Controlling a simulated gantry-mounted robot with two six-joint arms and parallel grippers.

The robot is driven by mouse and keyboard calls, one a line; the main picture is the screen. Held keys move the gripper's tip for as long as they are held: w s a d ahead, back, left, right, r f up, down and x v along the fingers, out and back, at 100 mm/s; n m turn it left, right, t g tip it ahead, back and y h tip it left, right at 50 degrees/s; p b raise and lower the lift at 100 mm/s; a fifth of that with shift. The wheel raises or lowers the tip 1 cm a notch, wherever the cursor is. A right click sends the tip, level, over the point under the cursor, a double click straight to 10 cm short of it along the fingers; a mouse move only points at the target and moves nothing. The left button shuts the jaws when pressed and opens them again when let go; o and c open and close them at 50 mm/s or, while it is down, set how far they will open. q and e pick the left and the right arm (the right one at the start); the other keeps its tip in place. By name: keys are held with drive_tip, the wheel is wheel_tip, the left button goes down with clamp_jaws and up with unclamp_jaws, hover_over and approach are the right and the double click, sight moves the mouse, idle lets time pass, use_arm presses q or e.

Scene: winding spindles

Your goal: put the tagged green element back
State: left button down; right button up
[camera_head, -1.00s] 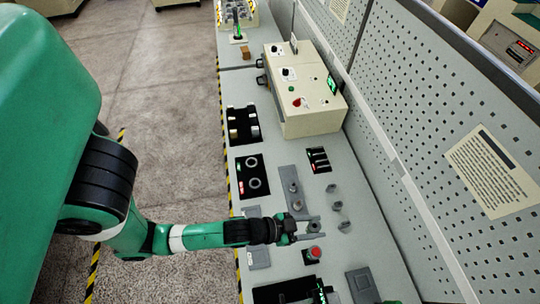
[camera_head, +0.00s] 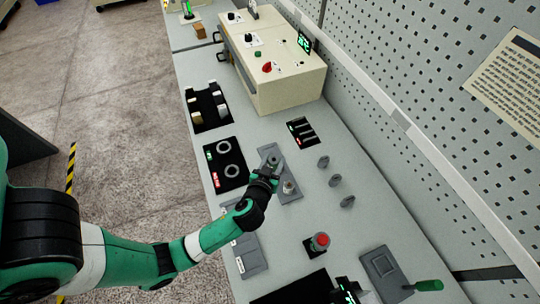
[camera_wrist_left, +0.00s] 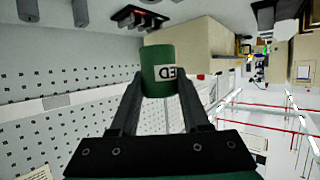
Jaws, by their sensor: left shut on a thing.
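The green element (camera_wrist_left: 157,58) is a dark green cylinder with a white tag, partly readable as "ED". In the left wrist view it sits between the two dark fingers of my left gripper (camera_wrist_left: 160,84), which is shut on it. In the head view my left gripper (camera_head: 269,166) is over the grey spindle plate (camera_head: 291,196), by its far end. A short metal spindle (camera_head: 289,187) stands on the plate just right of the gripper. The element is mostly hidden there, and I cannot tell whether it touches the plate. My right gripper is not in view.
A black ring panel (camera_head: 225,165) lies left, and a slotted black panel (camera_head: 302,132) beyond. A red button (camera_head: 320,241) is nearer. A beige control box (camera_head: 272,75) and perforated wall (camera_head: 430,85) bound the bench.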

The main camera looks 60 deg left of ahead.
use_arm(q)
drive_tip(key=w+a+f+b, duration=0.1)
drive_tip(key=a+f+b, duration=0.2)
drive_tip(key=a, duration=0.1)
drive_tip(key=w+a+f+b, duration=0.2)
drive_tip(key=a+f+b, duration=0.1)
drive_tip(key=a+b, duration=0.1)
drive_tip(key=w+a+f+b, duration=0.1)
drive_tip(key=a+f+b, duration=0.2)
drive_tip(key=a, duration=0.1)
drive_tip(key=shift+w+a+f, duration=0.1)
drive_tip(key=shift+w+a, duration=0.15)
drive_tip(key=shift+w, duration=0.1)
drive_tip(key=f, duration=0.1)
drive_tip(key=f+b, duration=0.1)
drive_tip(key=f, duration=0.1)
drive_tip(key=shift+w+a+f+b, duration=0.1)
drive_tip(key=shift+a+f+b, duration=0.15)
drive_tip(key=shift+b, duration=0.15)
drive_tip(key=shift+f, duration=0.2)
drive_tip(key=shift+r, duration=0.1)
